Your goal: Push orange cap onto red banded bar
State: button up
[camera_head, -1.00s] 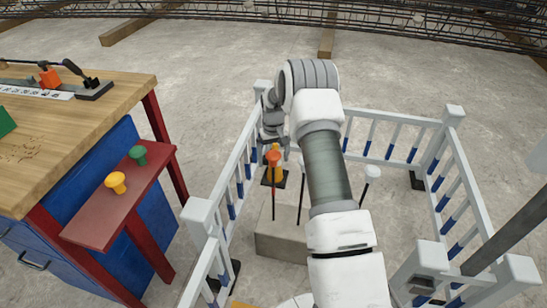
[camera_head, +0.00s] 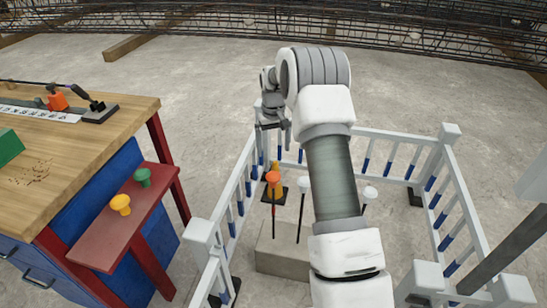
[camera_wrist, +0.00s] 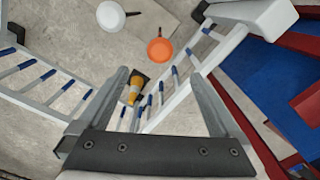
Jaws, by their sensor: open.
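The orange cap (camera_head: 273,178) sits on top of the red banded bar (camera_head: 274,194), a thin upright bar at the left of the concrete block (camera_head: 284,258). How far down the cap sits I cannot tell. My gripper (camera_head: 272,125) is above the cap, apart from it, open and empty. In the wrist view the orange cap (camera_wrist: 160,50) shows from above, beyond and roughly between the spread fingertips of my gripper (camera_wrist: 158,74).
White caps (camera_head: 303,183) top neighbouring bars. White railings with blue bands (camera_head: 233,205) surround the block. A yellow-orange cone (camera_wrist: 134,92) stands near the railing. A workbench with a red shelf (camera_head: 105,240) stands left, holding a yellow cap (camera_head: 121,204) and a green cap (camera_head: 142,177).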

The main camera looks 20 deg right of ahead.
jog(key=shift+r, duration=1.45)
jog(key=s+a+r+t, duration=0.1)
jog(key=s+a+r, duration=0.3)
jog(key=s+r, duration=0.45)
jog(key=s+a+r+t, duration=0.2)
jog(key=s+a+r, duration=0.3)
jog(key=r, duration=0.6)
jog(key=s+a+r+t+p, duration=0.1)
jog(key=s+a, duration=0.1)
jog(key=s, duration=1)
jog(key=s+a+r+t+p, duration=0.1)
jog(key=s+a+t, duration=0.1)
jog(key=s, duration=1)
notch_tip(320, 180, up, 17)
jog(key=p, duration=1.6)
jog(key=shift+w+d+n, duration=0.2)
jog(key=shift+d+n, duration=0.05)
jog(key=shift+n, duration=0.15)
